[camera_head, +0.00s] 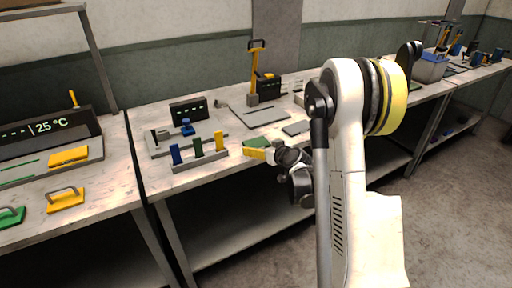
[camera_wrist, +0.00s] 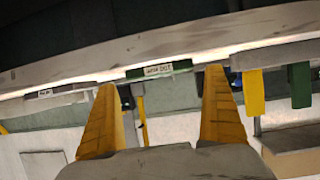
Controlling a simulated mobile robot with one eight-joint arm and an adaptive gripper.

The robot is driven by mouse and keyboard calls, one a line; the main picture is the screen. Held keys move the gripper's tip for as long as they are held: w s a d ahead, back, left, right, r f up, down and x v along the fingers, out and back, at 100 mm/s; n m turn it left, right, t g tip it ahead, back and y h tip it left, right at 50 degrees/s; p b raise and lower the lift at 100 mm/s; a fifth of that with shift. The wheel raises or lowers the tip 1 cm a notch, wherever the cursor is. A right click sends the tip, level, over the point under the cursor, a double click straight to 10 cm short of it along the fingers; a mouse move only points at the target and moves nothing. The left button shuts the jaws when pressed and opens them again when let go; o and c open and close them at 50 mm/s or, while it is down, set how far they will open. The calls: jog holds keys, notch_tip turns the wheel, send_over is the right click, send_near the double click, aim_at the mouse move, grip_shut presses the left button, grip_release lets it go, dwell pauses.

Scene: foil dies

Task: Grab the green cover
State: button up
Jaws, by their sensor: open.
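My gripper (camera_wrist: 160,85) is open; its two yellow fingers stand wide apart with nothing between them. In the head view my gripper (camera_head: 256,153) is over the front edge of the middle table. A flat green piece (camera_head: 257,142) lies on that table just behind it. In the wrist view, which looks upside down, a green strip with a white label (camera_wrist: 158,71) shows beyond and between the fingertips, apart from them. Another green piece with a grey handle (camera_head: 11,217) lies on the left table, cut by the picture edge. I cannot tell which green piece is the cover.
A grey rack (camera_head: 200,160) with blue, green and yellow blocks stands left of my gripper. A yellow plate with a handle (camera_head: 65,200) lies on the left table. A yellow-handled upright tool (camera_head: 254,75) stands behind. My arm hides part of the table at right.

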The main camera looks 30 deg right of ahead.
aim_at(257, 143)
jog(key=b+x, duration=0.1)
jog(key=x, duration=0.3)
jog(key=shift+w+b, duration=0.3)
jog(key=shift+b, duration=0.1)
jog(key=shift+r, duration=0.1)
jog(key=c, duration=1)
jog(key=shift+r, duration=0.1)
